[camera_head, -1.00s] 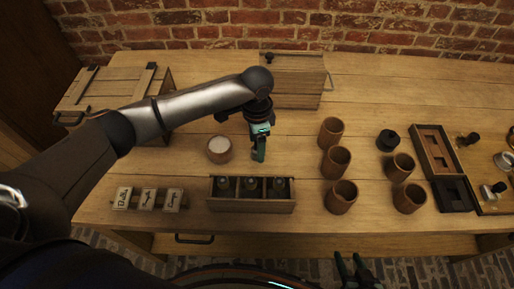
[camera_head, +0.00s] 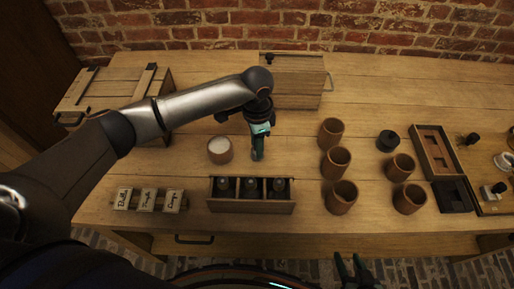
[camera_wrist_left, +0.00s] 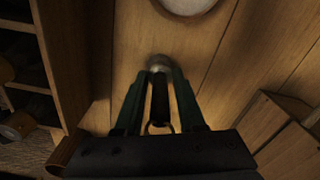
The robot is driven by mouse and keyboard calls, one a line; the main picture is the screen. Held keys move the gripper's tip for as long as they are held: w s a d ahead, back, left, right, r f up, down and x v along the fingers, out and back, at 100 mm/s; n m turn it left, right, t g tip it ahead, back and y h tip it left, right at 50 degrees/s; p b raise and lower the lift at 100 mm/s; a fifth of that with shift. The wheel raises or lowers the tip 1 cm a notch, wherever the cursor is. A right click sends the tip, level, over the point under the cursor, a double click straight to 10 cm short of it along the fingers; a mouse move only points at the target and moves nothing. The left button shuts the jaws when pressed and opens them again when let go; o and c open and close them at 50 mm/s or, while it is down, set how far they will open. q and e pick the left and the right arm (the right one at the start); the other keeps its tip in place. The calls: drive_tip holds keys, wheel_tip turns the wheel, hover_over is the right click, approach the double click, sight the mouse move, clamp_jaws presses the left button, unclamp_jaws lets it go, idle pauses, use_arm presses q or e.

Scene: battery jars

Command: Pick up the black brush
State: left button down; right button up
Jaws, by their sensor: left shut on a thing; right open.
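The brush shows as a dark handle with a pale grey round end beyond the fingertips and a thin ring at the near end. In the head view the fingers hide the brush, and I cannot tell whether it touches the table. My right gripper (camera_head: 355,270) is open and empty in front of the table's front edge.
A cup with white contents (camera_head: 220,149) stands left of my left gripper. A three-slot wooden rack (camera_head: 252,207) with dark jars is in front. Several wooden cups (camera_head: 341,196) stand right, beside a black jar (camera_head: 388,140). Three labelled blocks (camera_head: 148,200) lie left. A wooden box (camera_head: 293,95) stands behind.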

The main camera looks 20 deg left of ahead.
use_arm(q)
drive_tip(key=shift+r, duration=0.1)
drive_tip(key=shift+r, duration=0.5)
drive_tip(key=s+a+r, duration=0.9)
drive_tip(key=s+r, duration=0.1)
drive_tip(key=r, duration=0.2)
drive_tip(key=shift+a+p, duration=0.3)
drive_tip(key=shift+a, duration=0.05)
idle(0.9)
